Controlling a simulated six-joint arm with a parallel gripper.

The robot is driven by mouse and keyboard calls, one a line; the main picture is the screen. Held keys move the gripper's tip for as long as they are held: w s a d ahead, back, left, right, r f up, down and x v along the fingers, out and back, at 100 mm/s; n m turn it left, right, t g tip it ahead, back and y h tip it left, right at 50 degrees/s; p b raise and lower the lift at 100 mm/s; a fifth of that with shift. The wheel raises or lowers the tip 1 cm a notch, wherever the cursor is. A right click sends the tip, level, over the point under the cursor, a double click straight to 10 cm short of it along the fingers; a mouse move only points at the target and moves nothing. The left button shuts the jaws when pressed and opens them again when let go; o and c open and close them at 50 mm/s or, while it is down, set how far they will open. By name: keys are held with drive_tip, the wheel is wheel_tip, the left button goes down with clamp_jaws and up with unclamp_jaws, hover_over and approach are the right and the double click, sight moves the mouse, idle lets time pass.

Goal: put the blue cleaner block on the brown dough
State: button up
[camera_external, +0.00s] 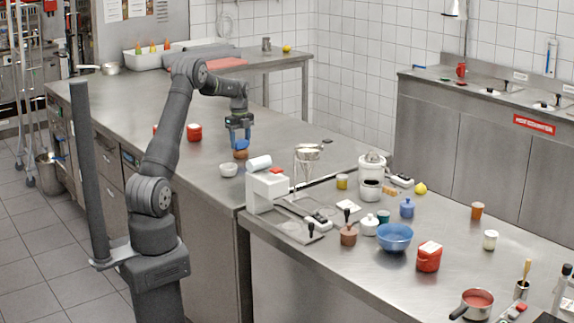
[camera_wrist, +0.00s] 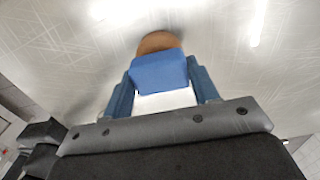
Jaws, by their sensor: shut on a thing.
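The blue cleaner block (camera_wrist: 160,74) is between the two blue fingers of my gripper (camera_wrist: 163,92) in the wrist view. My gripper is shut on it. The brown dough (camera_wrist: 160,42) shows just beyond the block's far edge, partly hidden by it. In the external view my gripper (camera_external: 239,140) points down over the steel counter, with the blue block (camera_external: 242,145) at its tips and the brown dough (camera_external: 240,155) directly below. The block looks very close to the dough's top; I cannot tell whether they touch.
A red container (camera_external: 194,132) stands to the left on the counter (camera_external: 190,165). A white appliance (camera_external: 266,190) and a wire stand (camera_external: 307,158) are to the right. The counter behind is mostly clear.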

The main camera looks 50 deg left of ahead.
sight(240, 140)
drive_tip(key=shift+f, duration=0.1)
drive_tip(key=o, duration=1)
wheel_tip(240, 140, up, 12)
drive_tip(key=shift+r, duration=0.1)
wheel_tip(240, 140, down, 12)
drive_tip(key=shift+f, duration=0.15)
drive_tip(key=shift+r, duration=1.9)
drive_tip(key=shift+f, duration=0.15)
